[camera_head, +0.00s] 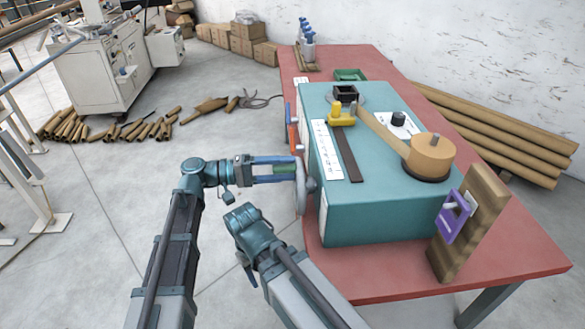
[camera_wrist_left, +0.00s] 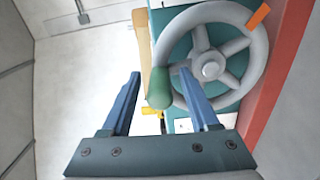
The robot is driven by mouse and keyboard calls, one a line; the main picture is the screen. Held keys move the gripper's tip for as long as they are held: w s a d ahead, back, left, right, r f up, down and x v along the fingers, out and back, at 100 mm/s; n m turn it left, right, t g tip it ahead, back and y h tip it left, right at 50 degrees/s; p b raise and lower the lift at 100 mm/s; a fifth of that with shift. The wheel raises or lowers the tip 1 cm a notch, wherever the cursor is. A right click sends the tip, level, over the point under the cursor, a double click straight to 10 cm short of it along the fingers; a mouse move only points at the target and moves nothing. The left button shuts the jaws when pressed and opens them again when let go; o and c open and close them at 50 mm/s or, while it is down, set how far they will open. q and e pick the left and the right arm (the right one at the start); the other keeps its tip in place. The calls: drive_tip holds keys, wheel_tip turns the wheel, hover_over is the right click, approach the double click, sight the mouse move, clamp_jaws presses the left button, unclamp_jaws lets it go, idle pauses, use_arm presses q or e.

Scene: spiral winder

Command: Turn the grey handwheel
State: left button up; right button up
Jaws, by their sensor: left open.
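The grey handwheel (camera_head: 301,192) is on the left side of the teal winder box (camera_head: 365,215), seen nearly edge-on in the head view. In the left wrist view the wheel (camera_wrist_left: 257,62) faces me, with spokes, a round hub and a green handle (camera_wrist_left: 159,88) on its left rim. My left gripper (camera_head: 296,169) is open, its blue fingers pointing at the wheel. In the left wrist view the green handle lies between the two fingers (camera_wrist_left: 159,74); I cannot tell whether either touches it. My right arm shows at bottom centre, but its gripper is not visible.
The winder stands on a red table (camera_head: 520,245). An orange marker (camera_wrist_left: 258,16) shows by the wheel's rim. Cardboard tubes (camera_head: 150,128) lie on the floor at the left; the floor near my arms is clear.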

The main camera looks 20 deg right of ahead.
use_arm(q)
drive_tip(key=w+a, duration=0.2)
drive_tip(key=a, duration=0.9)
drive_tip(key=shift+w+a, duration=0.1)
drive_tip(key=s+a+f+n+t+y, duration=0.15)
drive_tip(key=s+f+y, duration=0.3)
drive_tip(key=f, duration=0.45)
drive_tip(key=s+a+f+n+t+y, duration=0.1)
drive_tip(key=s+a+f+y, duration=0.2)
drive_tip(key=a+f+y, duration=0.55)
drive_tip(key=s+a+f+t+y, duration=0.25)
drive_tip(key=a+f+y, duration=0.25)
drive_tip(key=a, duration=0.7)
drive_tip(key=s+d+m+g+y, duration=0.1)
drive_tip(key=s+d+m, duration=0.15)
drive_tip(key=d, duration=0.35)
drive_tip(key=s+d+m+g, duration=0.1)
drive_tip(key=s+d, duration=0.3)
drive_tip(key=d, duration=0.2)
wheel_tip(320, 180, up, 14)
drive_tip(key=p, duration=1.3)
drive_tip(key=shift+a+r+p, duration=0.15)
drive_tip(key=shift+a+p, duration=0.2)
drive_tip(key=shift+a, duration=0.1)
